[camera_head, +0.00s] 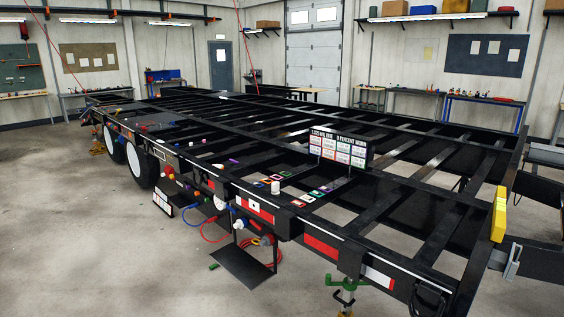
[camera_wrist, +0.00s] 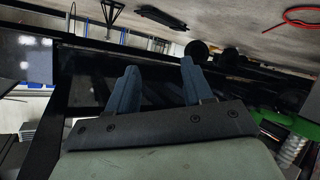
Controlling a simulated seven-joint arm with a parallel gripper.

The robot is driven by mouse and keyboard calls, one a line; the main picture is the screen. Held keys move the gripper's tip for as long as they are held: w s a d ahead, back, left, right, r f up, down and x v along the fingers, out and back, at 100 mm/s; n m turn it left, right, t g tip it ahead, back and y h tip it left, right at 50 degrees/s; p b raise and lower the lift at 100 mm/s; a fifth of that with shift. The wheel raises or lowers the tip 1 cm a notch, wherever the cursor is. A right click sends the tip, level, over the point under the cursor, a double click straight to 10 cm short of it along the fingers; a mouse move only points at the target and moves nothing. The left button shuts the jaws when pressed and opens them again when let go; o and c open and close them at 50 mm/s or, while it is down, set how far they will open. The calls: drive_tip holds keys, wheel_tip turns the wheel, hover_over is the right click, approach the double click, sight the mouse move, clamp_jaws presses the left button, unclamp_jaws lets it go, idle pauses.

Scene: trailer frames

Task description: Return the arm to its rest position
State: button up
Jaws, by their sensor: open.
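My gripper (camera_wrist: 160,88) shows in the wrist view with its two blue-grey fingers apart and nothing between them. Dark frame beams lie behind the fingers, and the picture there is tilted, with the floor at the top. I cannot tell whether the fingers touch the frame. The head view does not clearly show my gripper or arm. The long black trailer frame (camera_head: 437,197) fills the middle of the head view.
A sign board (camera_head: 340,148) stands on the trailer frame. A yellow block (camera_head: 499,214) is at its right end. A black shelf (camera_head: 243,266) and coloured hoses hang at the near side. A green part (camera_wrist: 268,130) is right of my gripper. Concrete floor (camera_head: 100,250) is clear at front left.

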drive_tip(key=s+d+f+m+g+h, duration=0.1)
drive_tip(key=s+f+m+g, duration=0.15)
drive_tip(key=s, duration=0.35)
drive_tip(key=s+d+f+m+g+h, duration=0.1)
drive_tip(key=s+f+g, duration=0.25)
drive_tip(key=s, duration=0.25)
drive_tip(key=s+a+f+g+y, duration=0.1)
drive_tip(key=s+a+f+g, duration=0.15)
drive_tip(key=s, duration=0.35)
drive_tip(key=s+a+f+g+y, duration=0.1)
drive_tip(key=s+a+g, duration=0.25)
drive_tip(key=s, duration=0.25)
drive_tip(key=s+a+f+n+g+y, duration=0.2)
drive_tip(key=s+a+g+y, duration=0.2)
drive_tip(key=s+a, duration=3)
drive_tip(key=a+g, duration=0.3)
drive_tip(key=shift+s+g+y, duration=0.2)
drive_tip(key=shift+g+y, duration=0.1)
drive_tip(key=shift+f, duration=0.1)
